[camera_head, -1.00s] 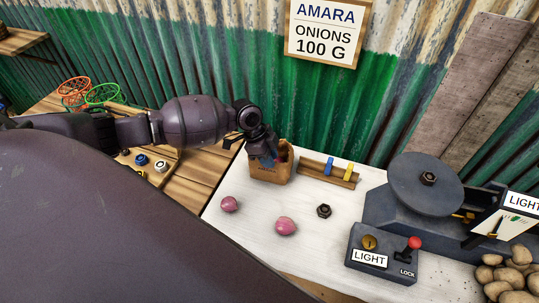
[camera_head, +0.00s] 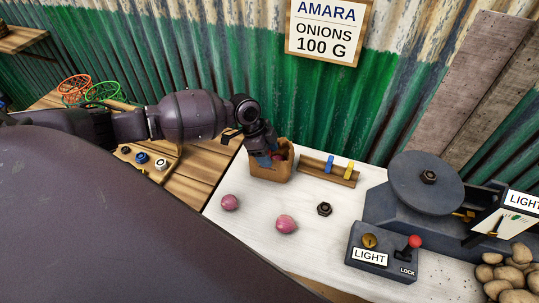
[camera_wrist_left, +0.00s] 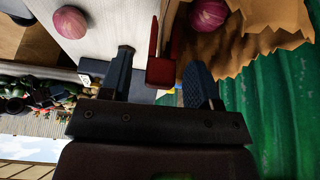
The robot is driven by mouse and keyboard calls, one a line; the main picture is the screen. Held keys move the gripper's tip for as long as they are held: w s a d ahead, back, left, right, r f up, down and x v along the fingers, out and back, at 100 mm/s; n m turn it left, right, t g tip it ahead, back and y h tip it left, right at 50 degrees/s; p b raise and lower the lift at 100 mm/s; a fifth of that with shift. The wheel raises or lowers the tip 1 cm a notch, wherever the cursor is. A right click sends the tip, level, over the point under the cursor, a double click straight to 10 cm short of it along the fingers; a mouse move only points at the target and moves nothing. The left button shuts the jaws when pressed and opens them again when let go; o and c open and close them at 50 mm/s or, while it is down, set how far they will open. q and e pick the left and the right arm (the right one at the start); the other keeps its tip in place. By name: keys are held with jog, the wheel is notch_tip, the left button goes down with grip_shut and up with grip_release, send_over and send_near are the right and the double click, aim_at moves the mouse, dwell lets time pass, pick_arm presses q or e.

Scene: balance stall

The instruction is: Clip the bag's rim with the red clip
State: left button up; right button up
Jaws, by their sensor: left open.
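The brown paper bag (camera_head: 270,174) stands upright on the white table, with a jagged open rim. It also shows in the left wrist view (camera_wrist_left: 245,52), with a pink onion (camera_wrist_left: 208,14) inside. My left gripper (camera_head: 268,162) is at the bag's near-left rim. In the left wrist view its two dark blue fingers (camera_wrist_left: 160,78) are open, one on each side of the red clip (camera_wrist_left: 160,72). The clip is beside the bag's rim; I cannot tell whether its jaws grip the paper. In the head view the clip is mostly hidden by the gripper.
A wooden rack (camera_head: 328,172) with a blue clip (camera_head: 330,163) and a yellow clip (camera_head: 349,167) stands right of the bag. Two onions (camera_head: 287,224) and a dark nut (camera_head: 324,209) lie in front. A scale (camera_head: 425,185) and potatoes (camera_head: 508,272) are at right.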

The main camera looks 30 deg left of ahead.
pick_arm(q)
jog(key=v, duration=0.8)
jog(key=shift+r, duration=0.2)
jog(key=shift+a+r, duration=0.2)
jog(key=shift+r, duration=0.3)
jog(key=shift+p, duration=0.3)
notch_tip(320, 180, up, 7)
jog(key=p, duration=0.7)
